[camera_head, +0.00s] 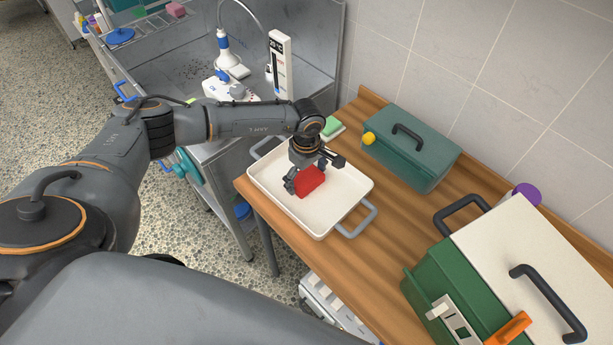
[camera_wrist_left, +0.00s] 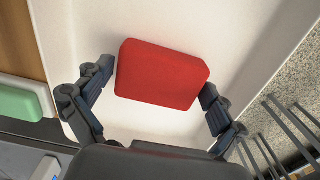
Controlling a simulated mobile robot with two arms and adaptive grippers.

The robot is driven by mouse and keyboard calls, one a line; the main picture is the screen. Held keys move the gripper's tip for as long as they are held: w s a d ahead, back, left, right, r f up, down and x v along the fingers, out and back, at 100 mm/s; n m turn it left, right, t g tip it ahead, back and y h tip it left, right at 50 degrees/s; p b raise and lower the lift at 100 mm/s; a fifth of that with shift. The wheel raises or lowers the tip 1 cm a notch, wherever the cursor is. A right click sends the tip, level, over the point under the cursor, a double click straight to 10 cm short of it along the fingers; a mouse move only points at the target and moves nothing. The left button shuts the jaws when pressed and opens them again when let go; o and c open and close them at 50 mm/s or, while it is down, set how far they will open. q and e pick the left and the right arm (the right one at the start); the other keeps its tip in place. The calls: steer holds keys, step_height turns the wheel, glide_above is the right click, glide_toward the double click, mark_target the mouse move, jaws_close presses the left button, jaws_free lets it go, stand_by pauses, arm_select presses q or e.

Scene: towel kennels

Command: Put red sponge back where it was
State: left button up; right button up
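The red sponge (camera_head: 311,183) is over the white tray (camera_head: 353,186), between the fingers of my left gripper (camera_head: 313,175). In the left wrist view the sponge (camera_wrist_left: 162,74) spans the gap between the two fingers (camera_wrist_left: 157,80), with a fingertip against each end. The gripper is shut on it. Pale tray floor shows around the sponge; I cannot tell whether its underside touches the tray. My right gripper is not in view.
A green sponge (camera_head: 332,126) lies behind the tray on the wooden table (camera_head: 385,262). A teal toolbox (camera_head: 410,150) and a large green box with a white lid (camera_head: 530,255) stand to the right. The metal sink (camera_head: 180,65) is behind left.

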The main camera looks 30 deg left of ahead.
mark_target(307, 177)
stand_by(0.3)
arm_select(q)
steer(key=shift+r+p, duration=0.25)
steer(key=shift+p, duration=0.05)
steer(key=shift+w+r+b, duration=0.1)
steer(key=shift+r+b, duration=0.2)
steer(key=shift+r, duration=0.05)
step_height(307, 177, up, 11)
steer(key=b, duration=0.2)
steer(key=shift+b, duration=0.4)
